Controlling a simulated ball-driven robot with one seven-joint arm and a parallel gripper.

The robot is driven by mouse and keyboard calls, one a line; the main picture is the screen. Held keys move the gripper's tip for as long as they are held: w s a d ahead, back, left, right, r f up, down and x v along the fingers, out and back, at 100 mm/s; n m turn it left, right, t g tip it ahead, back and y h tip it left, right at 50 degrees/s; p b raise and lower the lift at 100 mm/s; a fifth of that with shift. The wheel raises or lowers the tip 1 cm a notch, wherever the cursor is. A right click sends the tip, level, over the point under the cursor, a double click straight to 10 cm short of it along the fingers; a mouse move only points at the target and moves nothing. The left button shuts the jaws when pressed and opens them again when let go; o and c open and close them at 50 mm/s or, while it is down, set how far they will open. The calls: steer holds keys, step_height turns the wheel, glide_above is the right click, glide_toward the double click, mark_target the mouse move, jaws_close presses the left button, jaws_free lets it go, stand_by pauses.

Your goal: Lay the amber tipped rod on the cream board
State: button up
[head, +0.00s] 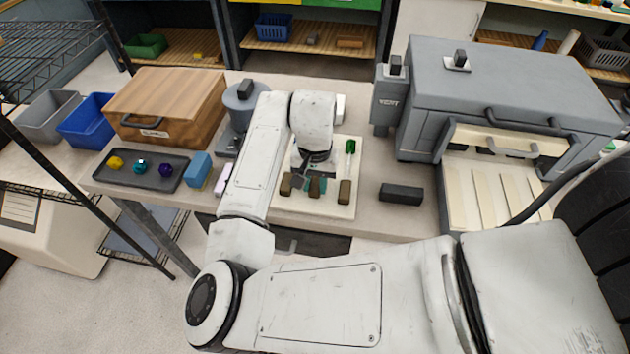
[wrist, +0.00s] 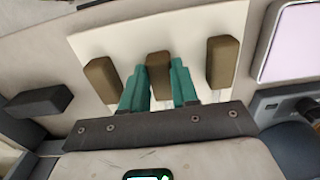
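The cream board (head: 318,207) lies mid-table, and in the wrist view it is the pale panel (wrist: 205,45). Three brown blocks, which look like rod handles, stand along its near side: left (head: 285,185), middle (head: 315,188) and right (head: 344,191). A green tip (head: 350,147) shows at the far right of the board. No amber tip is visible; my arm covers part of the board. My gripper (wrist: 160,80) has its teal fingers on both sides of the middle brown block (wrist: 159,66), with no clear gap. In the head view, the fingers flank that block.
A dark block (head: 401,192) lies right of the board, before a grey oven-like box (head: 510,85) with an open front.

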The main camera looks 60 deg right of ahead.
steer(key=o, duration=0.5)
steer(key=shift+o, duration=0.2)
step_height(320, 180, up, 11)
steer(key=shift+b, duration=0.3)
steer(key=shift+f, duration=0.1)
